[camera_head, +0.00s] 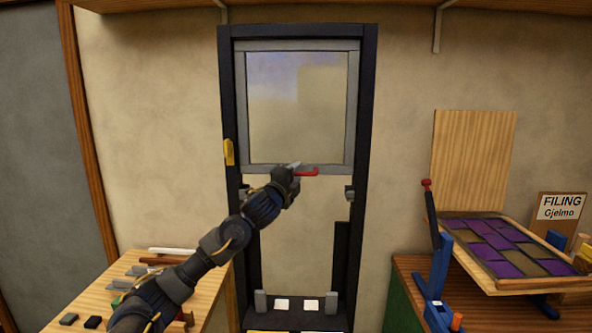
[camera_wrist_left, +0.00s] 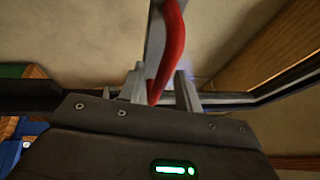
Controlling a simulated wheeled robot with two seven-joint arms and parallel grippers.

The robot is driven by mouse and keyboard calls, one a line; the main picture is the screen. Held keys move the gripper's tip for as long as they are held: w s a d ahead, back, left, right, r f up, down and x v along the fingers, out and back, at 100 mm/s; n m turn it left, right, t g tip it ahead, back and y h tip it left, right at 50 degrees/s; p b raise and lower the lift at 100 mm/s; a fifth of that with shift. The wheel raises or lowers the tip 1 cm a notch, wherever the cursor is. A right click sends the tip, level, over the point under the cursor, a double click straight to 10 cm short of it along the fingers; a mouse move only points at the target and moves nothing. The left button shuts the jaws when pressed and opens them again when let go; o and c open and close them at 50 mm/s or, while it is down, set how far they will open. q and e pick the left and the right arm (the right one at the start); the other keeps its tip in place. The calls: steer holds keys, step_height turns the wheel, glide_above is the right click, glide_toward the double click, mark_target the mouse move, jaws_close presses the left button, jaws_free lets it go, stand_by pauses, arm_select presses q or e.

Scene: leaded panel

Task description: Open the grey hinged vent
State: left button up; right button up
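The grey hinged vent (camera_head: 351,110) is a grey-framed pane in the upper part of a tall dark frame. It looks shut, lying in line with the dark frame. A red handle (camera_head: 308,171) sits on its bottom rail and also shows large in the left wrist view (camera_wrist_left: 172,50). My left gripper (camera_head: 294,170) is at the handle, just below the rail. In the left wrist view its fingers (camera_wrist_left: 161,90) stand apart with the handle between them, closer to the left finger, and a gap shows on the right. My right gripper is not in view.
A yellow piece (camera_head: 229,152) is on the dark frame's left post (camera_head: 228,90). A wooden bench (camera_head: 90,297) with tools is at left. At right, a blue stand (camera_head: 440,265) and a tilted tray of purple panes (camera_head: 500,240) stand on another bench. The opening below the vent is clear.

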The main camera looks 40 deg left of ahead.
arm_select(q)
steer(key=shift+w, duration=0.2)
jaws_close()
stand_by(0.3)
